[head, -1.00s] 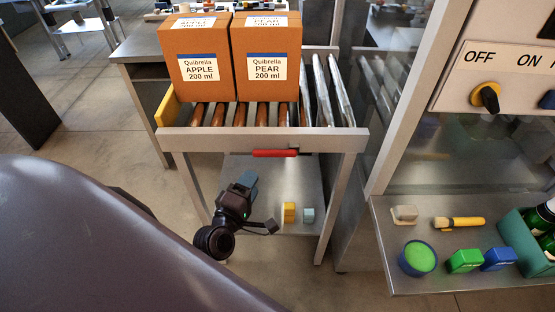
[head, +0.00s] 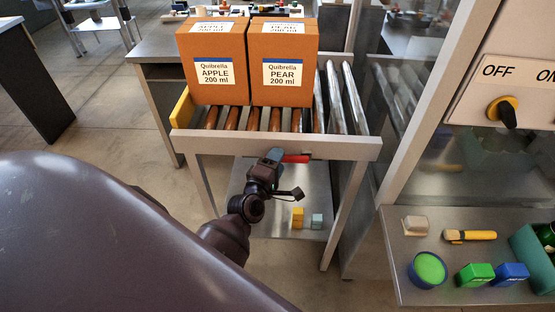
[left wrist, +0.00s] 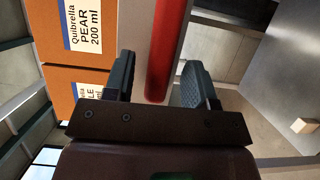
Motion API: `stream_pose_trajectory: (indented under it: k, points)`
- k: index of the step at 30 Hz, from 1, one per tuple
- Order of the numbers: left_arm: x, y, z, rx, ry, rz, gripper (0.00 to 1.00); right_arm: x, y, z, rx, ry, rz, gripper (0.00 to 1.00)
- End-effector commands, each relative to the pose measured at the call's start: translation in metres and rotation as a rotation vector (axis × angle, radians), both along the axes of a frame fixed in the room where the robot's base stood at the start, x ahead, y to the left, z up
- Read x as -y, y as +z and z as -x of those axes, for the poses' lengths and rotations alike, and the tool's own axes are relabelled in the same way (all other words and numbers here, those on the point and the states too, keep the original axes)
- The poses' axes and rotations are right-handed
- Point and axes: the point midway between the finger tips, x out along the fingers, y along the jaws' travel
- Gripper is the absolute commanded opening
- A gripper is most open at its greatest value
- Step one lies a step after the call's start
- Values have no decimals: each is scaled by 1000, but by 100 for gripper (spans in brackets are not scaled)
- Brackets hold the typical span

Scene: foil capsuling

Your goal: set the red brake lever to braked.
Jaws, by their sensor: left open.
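The red brake lever (head: 297,158) is a short bar on the front rail of the roller conveyor (head: 215,144). My left gripper (head: 273,156) is at the lever's left end, which it partly hides in the head view. In the left wrist view the lever (left wrist: 164,50) runs down between the two spread fingers of the left gripper (left wrist: 158,82). The fingers are open, one on each side of the lever, with gaps visible. My right gripper is not in view.
Two orange cartons, apple (head: 214,77) and pear (head: 284,77), stand on the rollers above the rail. A yellow block (head: 297,217) and a grey-blue block (head: 317,221) sit on the lower shelf. A side shelf (head: 400,270) at the right holds several small items.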

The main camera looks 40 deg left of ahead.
Motion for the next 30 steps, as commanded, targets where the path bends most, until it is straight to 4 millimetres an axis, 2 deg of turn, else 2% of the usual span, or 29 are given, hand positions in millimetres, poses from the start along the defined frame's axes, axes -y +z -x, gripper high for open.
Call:
stream_pose_trajectory:
  k: [5,13,23,30]
  points:
    - [-1,0,-7,-1,1,0,51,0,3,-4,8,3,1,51]
    - [-2,0,-7,-1,1,0,50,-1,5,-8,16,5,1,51]
    - [-1,0,-7,-1,0,-1,0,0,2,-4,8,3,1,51]
    - [-1,-1,-7,0,0,3,0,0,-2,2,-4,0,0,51]
